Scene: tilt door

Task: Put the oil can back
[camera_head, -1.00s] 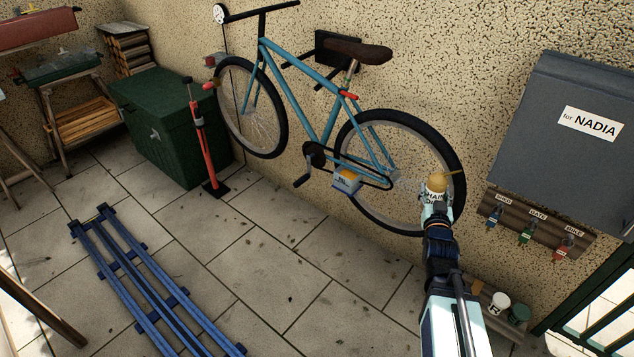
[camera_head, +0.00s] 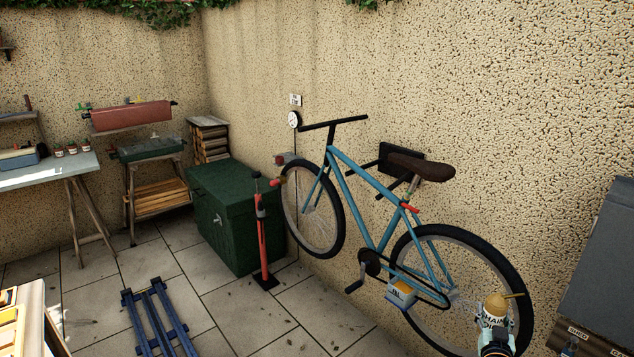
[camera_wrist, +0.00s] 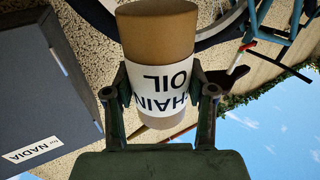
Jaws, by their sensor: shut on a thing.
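The oil can (camera_head: 493,309) has a tan body and a white label reading "CHAIN OIL", with a thin spout pointing right in the head view. My gripper (camera_head: 494,342) is shut on it, in front of the bicycle's rear wheel at the lower right. In the wrist view the can (camera_wrist: 158,30) appears upside down, with its label between the two fingers of my gripper (camera_wrist: 160,88). The can is clear of any surface I can see.
A blue bicycle (camera_head: 357,187) hangs on the wall, with a small labelled box (camera_head: 400,293) by its chain. A dark grey box (camera_head: 606,270) is at right. A green chest (camera_head: 228,214), red pump (camera_head: 263,235), blue rack (camera_head: 158,318) and workbench (camera_head: 55,172) stand left.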

